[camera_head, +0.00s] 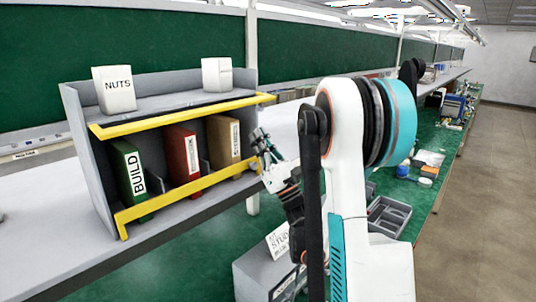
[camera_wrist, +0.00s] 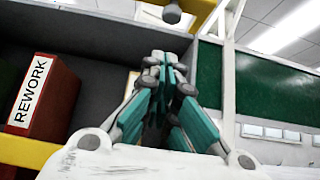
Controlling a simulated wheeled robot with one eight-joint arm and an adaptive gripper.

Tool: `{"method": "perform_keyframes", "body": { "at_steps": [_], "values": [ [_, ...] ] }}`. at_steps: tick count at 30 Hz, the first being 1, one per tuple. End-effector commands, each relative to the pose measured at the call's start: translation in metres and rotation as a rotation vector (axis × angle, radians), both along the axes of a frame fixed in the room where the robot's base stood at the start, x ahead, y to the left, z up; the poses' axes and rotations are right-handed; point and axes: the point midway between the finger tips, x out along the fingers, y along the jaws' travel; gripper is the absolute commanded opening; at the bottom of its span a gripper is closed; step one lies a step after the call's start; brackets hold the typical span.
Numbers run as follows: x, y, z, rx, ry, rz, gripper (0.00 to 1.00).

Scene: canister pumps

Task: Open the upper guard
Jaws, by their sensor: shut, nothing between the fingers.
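The shelf unit (camera_head: 76,118) has two yellow guards across its front. The upper guard (camera_head: 180,116) runs along the top shelf's front edge; part of it also shows at the top of the wrist view (camera_wrist: 197,13). The lower guard (camera_head: 190,188) crosses the front of the binder compartment; it shows at the left of the wrist view (camera_wrist: 28,152). My gripper (camera_head: 258,134) is at the shelf's right end, below the upper guard's right end and above the lower guard's right end. In the wrist view its fingers (camera_wrist: 163,68) are together and empty. Contact with either guard cannot be told.
A green BUILD binder (camera_head: 128,170), a red binder (camera_head: 183,153) and a brown binder (camera_head: 222,140) stand between the guards. A NUTS bin (camera_head: 115,90) and another white bin (camera_head: 216,75) sit on top. A grey box (camera_head: 255,277) and tray (camera_head: 388,217) are on the green bench.

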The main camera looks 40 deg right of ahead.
Motion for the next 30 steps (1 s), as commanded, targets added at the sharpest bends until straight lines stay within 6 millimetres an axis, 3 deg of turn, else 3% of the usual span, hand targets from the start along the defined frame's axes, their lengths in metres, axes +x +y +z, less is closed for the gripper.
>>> {"method": "perform_keyframes", "body": {
  "at_steps": [3, 9, 24, 30],
  "values": [
    [-0.002, 0.000, 0.018, 0.000, 0.000, 0.000, 0.00],
    [-0.004, 0.000, 0.035, 0.001, 0.000, 0.001, 0.00],
    [-0.005, 0.000, 0.040, 0.000, 0.005, 0.001, 0.00],
    [-0.013, -0.002, 0.050, -0.015, 0.100, -0.002, 0.00]
  ]
}}
